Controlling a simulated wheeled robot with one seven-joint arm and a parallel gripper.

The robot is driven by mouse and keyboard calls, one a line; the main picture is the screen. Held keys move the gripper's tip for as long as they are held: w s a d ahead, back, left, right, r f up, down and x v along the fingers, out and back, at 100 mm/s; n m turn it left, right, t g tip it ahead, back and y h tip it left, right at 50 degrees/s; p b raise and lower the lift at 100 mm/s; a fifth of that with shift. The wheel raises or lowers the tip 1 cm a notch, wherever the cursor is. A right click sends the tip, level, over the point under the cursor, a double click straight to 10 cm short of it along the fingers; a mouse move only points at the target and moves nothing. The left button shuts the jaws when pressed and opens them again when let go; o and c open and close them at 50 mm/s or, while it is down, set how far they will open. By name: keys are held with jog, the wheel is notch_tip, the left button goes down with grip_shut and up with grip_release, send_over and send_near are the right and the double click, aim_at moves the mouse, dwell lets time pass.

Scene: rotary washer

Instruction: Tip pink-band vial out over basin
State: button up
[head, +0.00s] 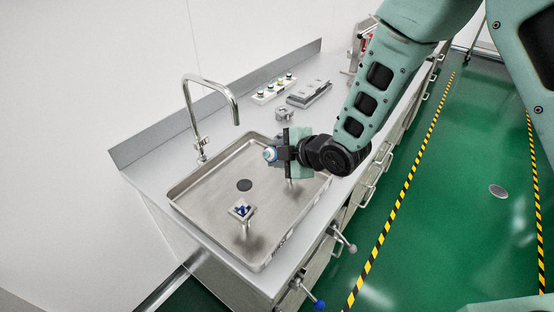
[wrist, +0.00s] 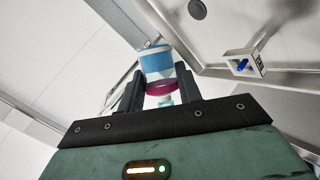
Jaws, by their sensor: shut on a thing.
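My gripper (wrist: 158,92) is shut on a vial with a blue cap-like end (wrist: 155,60) and a pink band (wrist: 160,87); in the wrist view it sits between the two dark fingers. In the head view the vial (head: 270,154) lies sideways, its blue and white end pointing left from my gripper (head: 283,152). My gripper is above the right part of the steel basin (head: 215,171). The vial's far end is hidden behind my gripper in the head view. I cannot tell whether anything is inside it.
A small white holder with a blue part (head: 242,210) stands on a post in the basin's front. The faucet (head: 208,98) arches over the back left. A rack with several vials (head: 274,91) and a grey block (head: 309,94) stand on the counter behind.

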jog(key=n+t, duration=0.1)
jog(key=n+t+h+b, duration=0.1)
jog(key=shift+s+a+f+n+t+h+b, duration=0.2)
jog(key=shift+s+a+n+t+h+b, duration=0.1)
jog(key=shift+n+t+h, duration=0.1)
jog(key=shift+w+d+f+n+t+b, duration=0.15)
jog(key=shift+n+t+b, duration=0.15)
jog(key=shift+b, duration=0.45)
jog(key=n+t+b, duration=0.2)
jog(key=b, duration=0.1)
jog(key=shift+f+h, duration=0.1)
jog(key=shift+h, duration=0.3)
jog(key=shift+n+t+b, duration=0.8)
jog(key=shift+n+t, duration=0.1)
jog(key=shift+n, duration=0.2)
jog(key=shift+n+t, duration=0.3)
jog(key=shift+n, duration=0.1)
jog(key=shift+r, duration=0.2)
